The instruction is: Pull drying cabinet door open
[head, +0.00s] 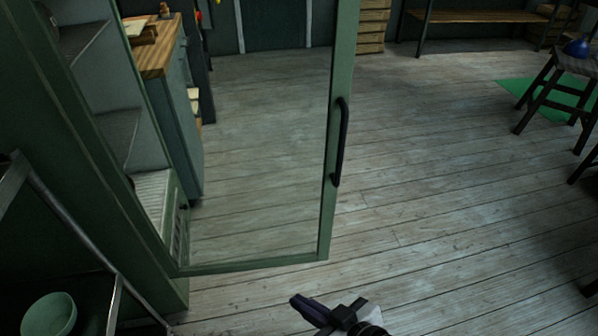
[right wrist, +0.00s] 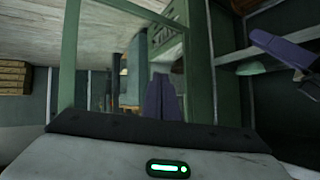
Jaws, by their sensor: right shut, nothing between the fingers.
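The drying cabinet (head: 60,130) is green and stands along the left of the head view, with grey shelves inside. Its glazed door (head: 255,264) stands swung out from the cabinet over the floor. The black bar handle (head: 341,140) is on the door's free upright. My right gripper (head: 308,308) is at the bottom of the head view, below the door's lower corner and apart from the handle. Its purple fingers (right wrist: 161,98) are together and empty in the right wrist view. A purple finger (right wrist: 275,47), apparently of my left gripper, shows at the upper right there.
A rack with a green bowl (head: 48,314) stands at the lower left. A wooden-topped bench (head: 160,58) is beyond the glass. A dark stool (head: 545,95) stands at the right on a green mat (head: 514,88). The plank floor right of the door is clear.

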